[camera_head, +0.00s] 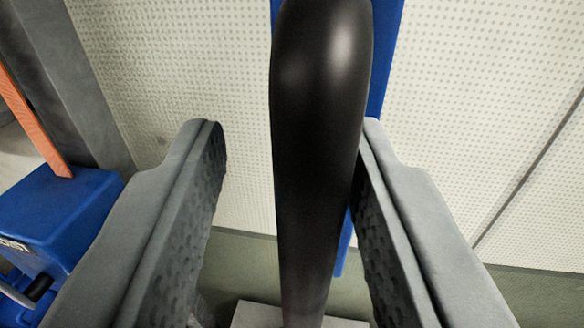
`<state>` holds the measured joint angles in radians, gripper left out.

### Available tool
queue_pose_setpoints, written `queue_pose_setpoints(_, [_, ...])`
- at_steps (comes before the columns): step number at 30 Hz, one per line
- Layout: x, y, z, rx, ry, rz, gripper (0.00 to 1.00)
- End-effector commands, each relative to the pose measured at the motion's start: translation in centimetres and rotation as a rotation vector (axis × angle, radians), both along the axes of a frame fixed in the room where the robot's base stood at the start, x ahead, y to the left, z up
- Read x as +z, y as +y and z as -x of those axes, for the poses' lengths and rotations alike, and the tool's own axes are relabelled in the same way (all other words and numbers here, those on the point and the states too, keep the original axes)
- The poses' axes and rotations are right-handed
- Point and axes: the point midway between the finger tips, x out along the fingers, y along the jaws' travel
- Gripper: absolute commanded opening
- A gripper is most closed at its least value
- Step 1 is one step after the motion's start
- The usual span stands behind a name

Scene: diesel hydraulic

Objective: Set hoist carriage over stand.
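My gripper (291,135) is open, with one grey ridged finger on each side of a black rounded handle (315,120). The handle stands upright between the fingers, close to or touching the right finger; I cannot tell which. A clear gap separates it from the left finger. A blue upright strip (386,50) shows behind the handle. The handle's lower end is over a light grey block (258,315) at the bottom edge. I cannot make out the hoist carriage or the stand for certain.
A blue box-shaped unit (60,215) with an orange bar (35,120) stands at the left, beside a dark grey post (75,70). A pale perforated wall panel (480,90) fills the background. A greenish floor or base strip (540,295) runs below it.

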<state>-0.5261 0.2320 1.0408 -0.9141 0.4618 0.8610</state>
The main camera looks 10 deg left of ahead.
Motion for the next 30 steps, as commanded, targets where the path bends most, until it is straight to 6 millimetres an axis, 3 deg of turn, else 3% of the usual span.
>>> queue_pose_setpoints(13, [-0.1,-0.3,0.8,-0.002,0.003,0.0,0.35])
queue_pose_setpoints(30, [0.0,-1.6,9.4,0.0,0.002,0.0,0.35])
